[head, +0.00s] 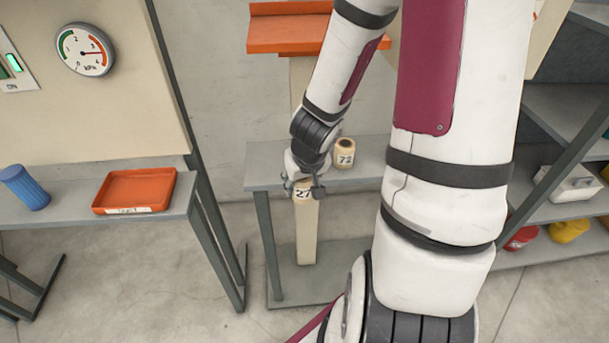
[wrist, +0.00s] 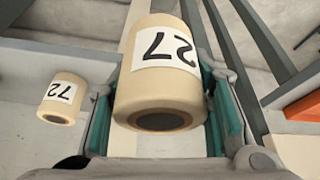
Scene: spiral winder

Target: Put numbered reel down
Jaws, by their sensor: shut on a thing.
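A cream reel with a white label reading 27 (wrist: 160,85) fills the middle of the wrist view. It also shows in the head view (head: 303,194) at the front edge of the grey stand. My gripper (head: 303,187) is shut on this reel, with teal-lined fingers on both sides of it in the wrist view (wrist: 165,110). A second cream reel labelled 72 (head: 344,153) stands upright on the stand's top, to the right of and behind my gripper. It is also at the left of the wrist view (wrist: 62,98). I cannot tell whether reel 27 touches anything below.
The grey stand (head: 262,165) has a pale post beneath and an orange shelf (head: 285,35) above. On the left bench are a red-orange tray (head: 135,190) and a blue cylinder (head: 25,187). A pressure gauge (head: 84,50) hangs behind. Grey shelves (head: 548,90) stand right.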

